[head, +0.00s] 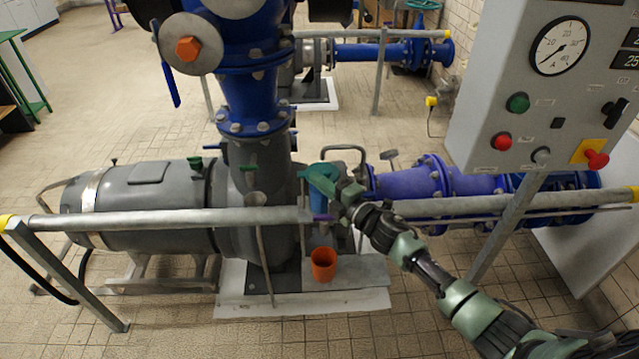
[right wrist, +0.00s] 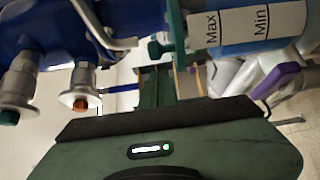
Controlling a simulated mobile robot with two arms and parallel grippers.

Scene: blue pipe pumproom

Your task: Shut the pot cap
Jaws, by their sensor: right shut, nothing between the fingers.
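The pot (head: 318,201) is a small blue container on the grey pump, partly covered by my right gripper (head: 337,190) in the head view. Its teal cap (head: 318,171) is at the top. In the right wrist view the pot (right wrist: 235,28) lies sideways in the picture, with a white "Max" and "Min" label. A teal strip (right wrist: 178,28) runs along its left end. My right gripper (right wrist: 163,72) is shut and empty, close beside the cap. I cannot tell whether they touch or how far the cap is open. My left gripper is out of view.
A grey handrail (head: 160,218) crosses in front of the pump. An orange bucket (head: 323,264) stands below the pot. A purple piece (right wrist: 276,80) is just below the pot. A control box (head: 545,90) is at the right.

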